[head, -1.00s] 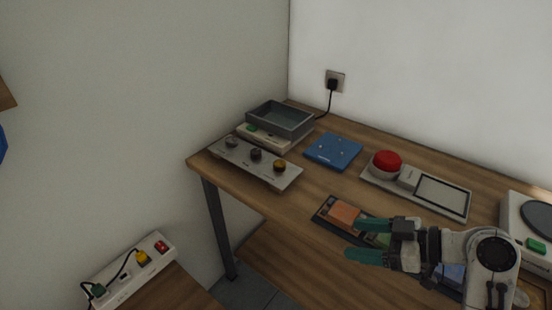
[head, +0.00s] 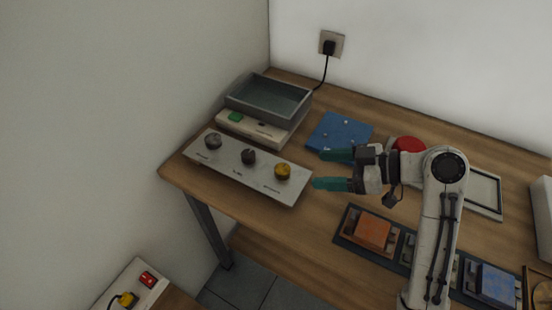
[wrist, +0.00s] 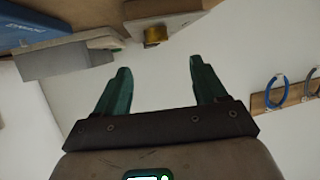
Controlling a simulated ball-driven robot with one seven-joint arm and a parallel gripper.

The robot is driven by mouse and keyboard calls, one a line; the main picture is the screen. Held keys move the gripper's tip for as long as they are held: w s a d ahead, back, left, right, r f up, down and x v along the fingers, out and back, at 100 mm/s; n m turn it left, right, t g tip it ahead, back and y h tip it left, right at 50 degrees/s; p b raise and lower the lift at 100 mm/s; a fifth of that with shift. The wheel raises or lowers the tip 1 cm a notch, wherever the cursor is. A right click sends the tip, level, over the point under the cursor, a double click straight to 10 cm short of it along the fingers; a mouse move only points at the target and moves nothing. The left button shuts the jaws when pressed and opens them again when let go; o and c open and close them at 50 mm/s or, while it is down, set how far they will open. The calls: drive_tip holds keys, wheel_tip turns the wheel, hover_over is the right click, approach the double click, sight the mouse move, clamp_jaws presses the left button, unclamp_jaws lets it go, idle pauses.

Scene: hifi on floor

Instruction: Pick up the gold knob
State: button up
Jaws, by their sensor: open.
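The gold knob (head: 282,171) sits at the right end of a grey panel (head: 262,184) that also bears two dark knobs. The panel lies near the front left of the wooden table. My gripper (head: 325,171) is open and empty, a short way to the right of the gold knob, with its teal fingers pointing left toward it. In the wrist view the gold knob (wrist: 154,36) shows at the top, beyond the gap between my open fingertips (wrist: 158,68). Nothing is between the fingers.
A grey bin (head: 268,97) on a scale stands behind the panel. A blue plate (head: 338,132) and a red button (head: 408,145) lie behind my gripper. A dark tray with an orange block (head: 372,232) lies in front. The table's front edge (head: 215,210) is near the panel.

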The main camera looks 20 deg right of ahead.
sight(281, 168)
drive_tip(key=x, duration=0.5)
drive_tip(key=shift+w+a+f, duration=0.1)
drive_tip(key=shift+w+a, duration=0.1)
drive_tip(key=shift+w, duration=0.1)
drive_tip(key=shift+p+x, duration=0.55)
drive_tip(key=shift+x, duration=1.55)
drive_tip(key=shift+d+f, duration=0.15)
drive_tip(key=c, duration=1.1)
